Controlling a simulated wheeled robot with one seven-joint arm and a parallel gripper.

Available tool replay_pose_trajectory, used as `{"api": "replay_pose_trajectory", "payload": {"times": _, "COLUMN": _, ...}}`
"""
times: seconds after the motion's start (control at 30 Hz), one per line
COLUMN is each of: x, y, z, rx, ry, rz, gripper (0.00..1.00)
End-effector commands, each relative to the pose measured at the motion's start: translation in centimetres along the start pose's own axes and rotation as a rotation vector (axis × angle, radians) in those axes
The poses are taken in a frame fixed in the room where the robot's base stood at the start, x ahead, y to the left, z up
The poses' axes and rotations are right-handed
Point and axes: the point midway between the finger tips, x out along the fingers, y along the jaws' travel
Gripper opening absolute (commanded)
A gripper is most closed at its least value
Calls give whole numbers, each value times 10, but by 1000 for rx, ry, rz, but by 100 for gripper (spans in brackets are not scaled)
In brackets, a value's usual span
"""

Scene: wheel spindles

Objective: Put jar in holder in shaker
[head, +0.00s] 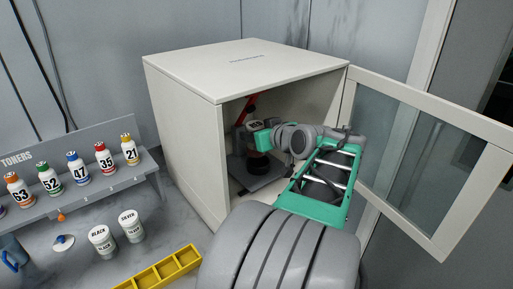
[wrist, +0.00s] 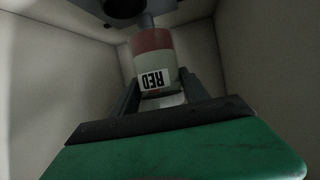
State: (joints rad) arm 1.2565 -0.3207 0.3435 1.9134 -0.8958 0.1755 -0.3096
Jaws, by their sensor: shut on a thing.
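The shaker (head: 185,120) is a white box-shaped cabinet with its front open. My gripper (head: 262,136) is inside it, its arm reaching in through the front. It is shut on a jar with a RED label, a red band and a pale body; the jar (wrist: 154,52) shows between the fingers (wrist: 158,92) in the wrist view. In the head view only the jar's pale top (head: 255,123) shows well. A dark holder (head: 257,168) with a round part sits on a base plate just below my gripper. Whether the jar touches the holder cannot be told.
The glass-paned door (head: 420,160) stands wide open at the right, close to my arm. A red part (head: 247,107) rises at the back inside the shaker.

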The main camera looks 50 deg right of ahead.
Motion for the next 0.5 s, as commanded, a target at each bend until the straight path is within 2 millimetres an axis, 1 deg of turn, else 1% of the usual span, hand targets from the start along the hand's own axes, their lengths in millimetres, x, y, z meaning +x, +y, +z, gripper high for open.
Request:
{"api": "replay_pose_trajectory", "payload": {"times": 0.03, "x": 12, "y": 7, "z": -2, "rx": 2, "ry": -3, "rz": -5, "gripper": 1}}
{"api": "replay_pose_trajectory", "payload": {"times": 0.1, "x": 30, "y": 16, "z": 11, "rx": 4, "ry": -3, "rz": -4, "gripper": 1}}
{"api": "replay_pose_trajectory", "payload": {"times": 0.2, "x": 51, "y": 25, "z": 25, "rx": 2, "ry": -2, "rz": -5, "gripper": 1}}
{"api": "replay_pose_trajectory", "payload": {"times": 0.3, "x": 63, "y": 32, "z": 33, "rx": -1, "ry": 0, "rz": -3, "gripper": 1}}
{"api": "replay_pose_trajectory", "payload": {"times": 0.43, "x": 75, "y": 36, "z": 41, "rx": -2, "ry": 0, "rz": -4, "gripper": 1}}
{"api": "replay_pose_trajectory", "payload": {"times": 0.5, "x": 78, "y": 35, "z": 51, "rx": 1, "ry": -2, "rz": -5, "gripper": 1}}
